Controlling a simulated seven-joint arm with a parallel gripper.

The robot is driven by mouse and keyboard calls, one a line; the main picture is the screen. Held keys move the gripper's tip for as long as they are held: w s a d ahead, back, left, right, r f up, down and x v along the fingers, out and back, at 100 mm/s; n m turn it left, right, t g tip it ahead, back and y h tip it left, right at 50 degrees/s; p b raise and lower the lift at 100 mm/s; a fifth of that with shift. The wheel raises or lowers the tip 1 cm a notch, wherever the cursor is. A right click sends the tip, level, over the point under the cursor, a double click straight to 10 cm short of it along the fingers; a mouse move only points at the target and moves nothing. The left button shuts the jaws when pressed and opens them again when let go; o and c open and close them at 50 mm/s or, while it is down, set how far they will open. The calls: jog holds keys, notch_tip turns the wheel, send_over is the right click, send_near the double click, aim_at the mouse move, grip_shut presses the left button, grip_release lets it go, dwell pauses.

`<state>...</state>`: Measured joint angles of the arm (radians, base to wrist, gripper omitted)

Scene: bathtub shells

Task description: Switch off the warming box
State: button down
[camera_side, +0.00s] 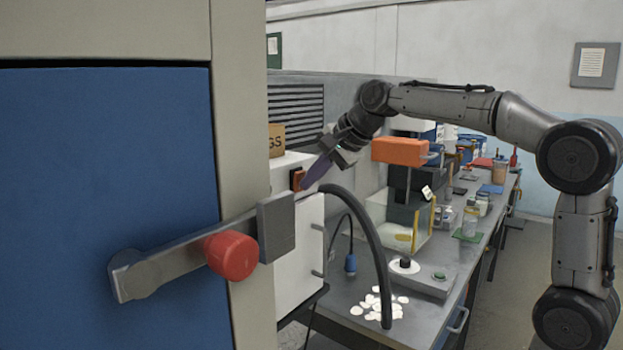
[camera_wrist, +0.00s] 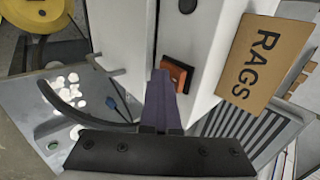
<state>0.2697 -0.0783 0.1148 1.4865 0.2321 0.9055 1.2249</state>
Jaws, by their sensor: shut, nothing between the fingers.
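The warming box (camera_side: 297,255) is a white cabinet beside the large blue door in the side view. The switch (camera_wrist: 177,74) also shows in a dark frame in the wrist view, on the white box (camera_wrist: 209,40). My gripper (camera_side: 307,184) is shut and empty, its purple fingers pointing down and left at the switch. In the wrist view the fingertips (camera_wrist: 160,74) overlap the switch's left side. I cannot tell whether they touch it, or which way the rocker is tipped.
A RAGS carton (camera_wrist: 264,58) stands on top of the box. A thick dark hose (camera_side: 373,240) curves down in front. White discs (camera_side: 372,303) lie on the bench below. A red-knobbed lever (camera_side: 231,255) is in the foreground.

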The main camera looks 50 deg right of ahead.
jog(key=shift+w+r, duration=0.2)
jog(key=shift+r, duration=0.8)
jog(key=s+f+v, duration=0.2)
jog(key=v, duration=1.1)
